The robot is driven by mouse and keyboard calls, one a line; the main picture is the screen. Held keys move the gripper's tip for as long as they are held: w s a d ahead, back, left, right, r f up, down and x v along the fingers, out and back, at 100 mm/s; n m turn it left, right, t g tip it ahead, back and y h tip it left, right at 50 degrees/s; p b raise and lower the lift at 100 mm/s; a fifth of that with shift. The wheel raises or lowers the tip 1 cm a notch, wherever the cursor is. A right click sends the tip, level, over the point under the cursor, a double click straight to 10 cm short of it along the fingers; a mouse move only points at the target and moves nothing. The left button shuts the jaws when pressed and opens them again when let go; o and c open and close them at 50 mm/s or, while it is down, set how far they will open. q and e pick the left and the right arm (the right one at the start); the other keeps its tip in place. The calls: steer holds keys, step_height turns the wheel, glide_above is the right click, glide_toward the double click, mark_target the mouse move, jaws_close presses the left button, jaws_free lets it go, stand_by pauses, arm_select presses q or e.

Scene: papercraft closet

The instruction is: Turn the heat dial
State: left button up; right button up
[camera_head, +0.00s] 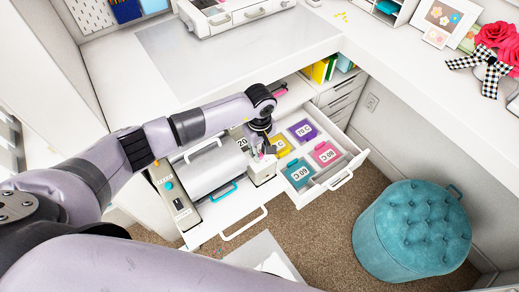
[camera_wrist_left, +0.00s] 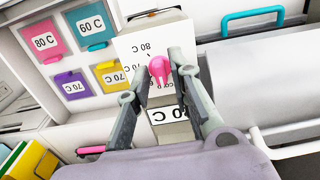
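The heat dial is a pink knob (camera_wrist_left: 159,70) on the end of a white machine with a rounded cover (camera_head: 211,168). Temperature labels, one reading 80 C, surround the knob in the left wrist view. My left gripper (camera_wrist_left: 156,78) is open, with its two grey fingers on either side of the knob. The right-hand finger looks close to the knob and a gap shows at the other; contact is unclear. In the head view my left gripper (camera_head: 264,148) reaches down over the machine's right end, partly hiding the dial. My right gripper is not in view.
The machine sits on a pulled-out white shelf beside an open drawer (camera_head: 344,160) holding yellow, purple, pink and teal temperature cards. A teal handle (camera_wrist_left: 252,17) is on the machine side. A teal stool (camera_head: 412,235) stands on the carpet at right. The white desk (camera_head: 120,75) lies behind.

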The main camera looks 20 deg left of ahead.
arm_select(q)
jaws_close()
steer(key=shift+b, duration=0.55)
steer(key=m+b, duration=0.8)
steer(key=b, duration=0.4)
steer(key=shift+f+b, duration=0.2)
steer(key=shift+b, duration=0.2)
steer(key=shift+r+m+b, duration=0.2)
steer(key=shift+m+b, duration=0.65)
steer(key=shift+m, duration=0.15)
steer(key=shift+r, duration=0.1)
steer(key=shift+o, duration=1.6)
jaws_free()
